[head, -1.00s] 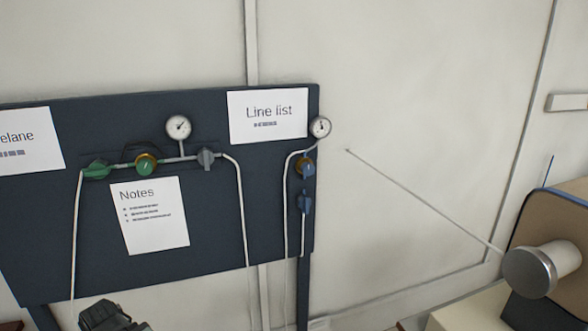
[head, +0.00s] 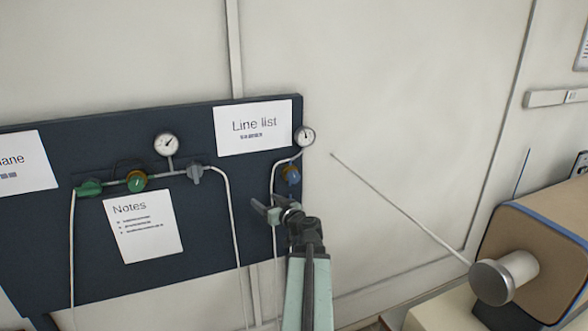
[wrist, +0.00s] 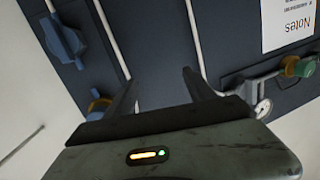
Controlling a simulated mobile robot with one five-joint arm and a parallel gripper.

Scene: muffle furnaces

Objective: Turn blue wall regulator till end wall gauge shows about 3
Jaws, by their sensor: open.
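The blue wall regulator (head: 291,175), a blue knob with a brass-coloured ring, sits on the right edge of the dark panel. The round white end gauge (head: 304,136) is just above it; its needle points roughly upward, but the numbers are too small to read. My gripper (head: 270,209) is open and empty in front of the panel, below and left of the regulator. In the wrist view the regulator (wrist: 98,104) is partly hidden, left of my open jaws (wrist: 158,80). A blue valve (wrist: 62,40) also shows there; my gripper hides it in the head view.
A second line with a green valve (head: 89,188), a green regulator (head: 136,181), a grey valve (head: 194,173) and another gauge (head: 166,145) is on the left. A thin rod (head: 400,208) juts from a furnace (head: 545,250) at right. Wall between is bare.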

